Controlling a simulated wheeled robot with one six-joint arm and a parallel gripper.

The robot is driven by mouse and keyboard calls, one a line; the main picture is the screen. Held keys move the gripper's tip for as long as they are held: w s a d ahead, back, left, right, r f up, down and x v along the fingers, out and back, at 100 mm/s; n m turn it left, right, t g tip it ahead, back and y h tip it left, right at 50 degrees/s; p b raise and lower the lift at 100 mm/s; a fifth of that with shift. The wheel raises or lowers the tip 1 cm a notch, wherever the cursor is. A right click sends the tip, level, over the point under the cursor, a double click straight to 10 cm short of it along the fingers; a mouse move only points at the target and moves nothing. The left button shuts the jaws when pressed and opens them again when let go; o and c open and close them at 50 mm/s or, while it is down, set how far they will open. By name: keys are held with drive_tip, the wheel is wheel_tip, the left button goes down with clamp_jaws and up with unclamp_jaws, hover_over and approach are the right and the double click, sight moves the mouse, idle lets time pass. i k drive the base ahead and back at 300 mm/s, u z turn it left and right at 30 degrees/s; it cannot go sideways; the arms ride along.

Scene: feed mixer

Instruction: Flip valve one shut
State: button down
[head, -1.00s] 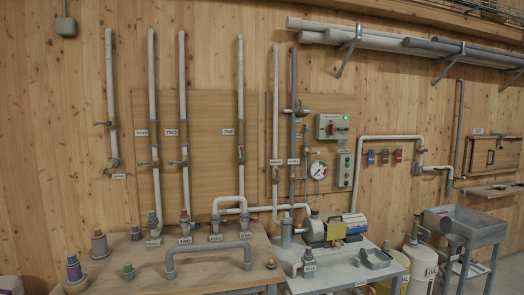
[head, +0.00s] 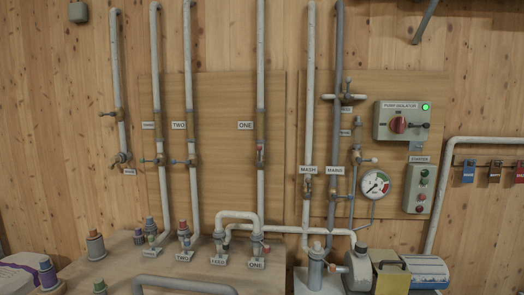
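Valve one (head: 260,153) sits on the tall white pipe beside the ONE label (head: 245,125), on the wooden backboard. Its small handle looks reddish and upright, in line with the pipe, though it is small in the picture. On the pipe beside the TWO label (head: 179,125), valve two (head: 192,161) has its lever crosswise. A second ONE label (head: 256,264) stands below, by a pipe stub on the bench. My gripper is not in view.
A pump isolator box (head: 402,121) with a red knob and a green light is at right. A pressure gauge (head: 375,184) and a starter box (head: 420,188) sit below it. The bench (head: 110,270) with pipe stubs fills the lower left.

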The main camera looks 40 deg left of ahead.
sight(260, 147)
drive_tip(key=u, duration=0.7)
drive_tip(key=i, duration=0.95)
drive_tip(key=u, duration=1.35)
drive_tip(key=i, duration=0.35)
drive_tip(key=u, duration=0.25)
